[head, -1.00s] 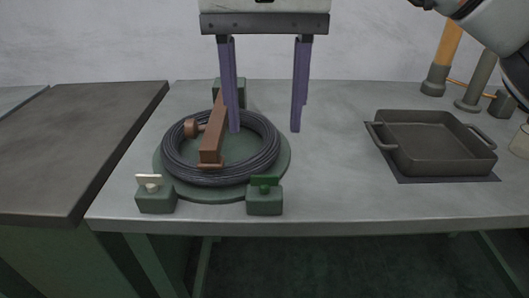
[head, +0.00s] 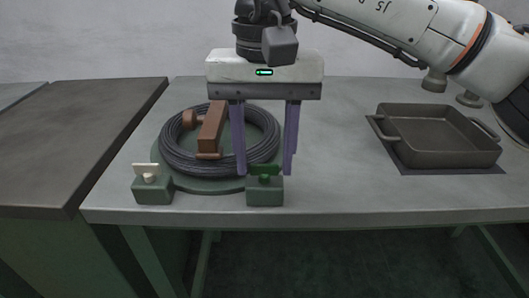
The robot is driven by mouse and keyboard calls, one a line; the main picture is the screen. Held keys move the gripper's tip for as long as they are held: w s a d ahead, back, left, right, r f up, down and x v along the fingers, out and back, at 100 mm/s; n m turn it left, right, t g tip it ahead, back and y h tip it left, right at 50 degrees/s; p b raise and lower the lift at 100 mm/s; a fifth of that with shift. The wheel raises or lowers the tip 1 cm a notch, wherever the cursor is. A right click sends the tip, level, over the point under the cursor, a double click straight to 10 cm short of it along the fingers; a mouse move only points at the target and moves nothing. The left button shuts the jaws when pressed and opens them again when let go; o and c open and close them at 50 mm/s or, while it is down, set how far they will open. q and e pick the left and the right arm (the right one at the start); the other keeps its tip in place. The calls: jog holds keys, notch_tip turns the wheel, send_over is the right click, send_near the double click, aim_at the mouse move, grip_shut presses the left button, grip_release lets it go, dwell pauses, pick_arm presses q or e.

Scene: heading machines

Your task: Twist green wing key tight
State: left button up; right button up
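The green wing key (head: 264,170) stands on a green block (head: 265,191) at the front right of the round green base. My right gripper (head: 265,174) points straight down with its two purple fingers apart, one on each side of the green wing key. I see a gap between the fingers and the key, so it is open. A cream wing key (head: 146,170) stands on a similar block (head: 153,190) at the front left. My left gripper is not in view.
A coil of dark cable (head: 175,155) lies on the green base with a brown arm (head: 211,130) across it. A dark square pan (head: 437,137) sits on a mat at the right. The bench (head: 335,190) between is clear.

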jog(key=c, duration=0.7)
